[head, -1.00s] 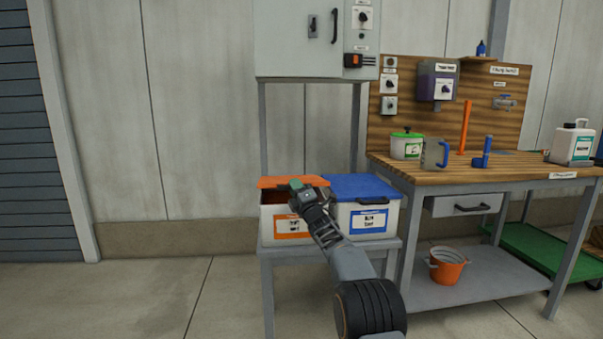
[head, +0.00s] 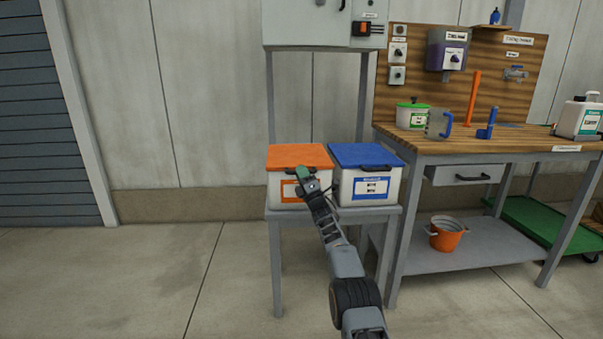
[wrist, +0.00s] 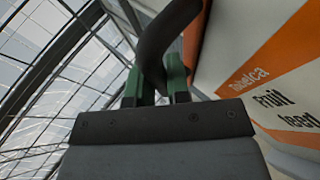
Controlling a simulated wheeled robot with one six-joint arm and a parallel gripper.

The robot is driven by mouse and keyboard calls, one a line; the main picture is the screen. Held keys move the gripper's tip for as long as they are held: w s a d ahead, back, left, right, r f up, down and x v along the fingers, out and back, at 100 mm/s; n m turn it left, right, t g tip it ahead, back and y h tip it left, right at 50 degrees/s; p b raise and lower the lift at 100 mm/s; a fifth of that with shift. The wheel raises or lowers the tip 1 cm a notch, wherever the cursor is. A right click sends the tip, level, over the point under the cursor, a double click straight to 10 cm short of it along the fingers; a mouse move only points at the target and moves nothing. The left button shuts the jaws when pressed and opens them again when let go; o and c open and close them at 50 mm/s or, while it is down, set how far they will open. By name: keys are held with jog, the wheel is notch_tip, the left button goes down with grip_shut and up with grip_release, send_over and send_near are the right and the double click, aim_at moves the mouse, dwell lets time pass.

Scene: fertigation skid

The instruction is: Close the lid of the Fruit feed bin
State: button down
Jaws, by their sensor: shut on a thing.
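The Fruit feed bin (head: 284,190) is a white box with an orange label and an orange lid (head: 298,155), on a grey stand. The lid lies flat across the bin's top, with no gap that I can see in the head view. My gripper (head: 303,176) is at the bin's front, at the lid's dark handle. In the wrist view the green fingers (wrist: 160,82) are shut on the dark curved handle (wrist: 165,40). The bin's orange label (wrist: 270,85), reading "Fruit feed", is close by on the right. My gripper hides part of the bin's front.
A white bin with a blue lid (head: 364,155) stands close on the right. A grey cabinet (head: 310,22) hangs above on legs. A wooden workbench (head: 450,149) stands to the right, with an orange bucket (head: 446,234) on its lower shelf. The floor at left is clear.

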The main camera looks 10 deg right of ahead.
jog(key=shift+f, duration=0.45)
jog(key=c, duration=1.2)
grip_release()
jog(key=shift+o, duration=0.5)
jog(key=shift+r, duration=0.15)
jog(key=v, duration=1.3)
jog(key=shift+s+f+p, duration=0.3)
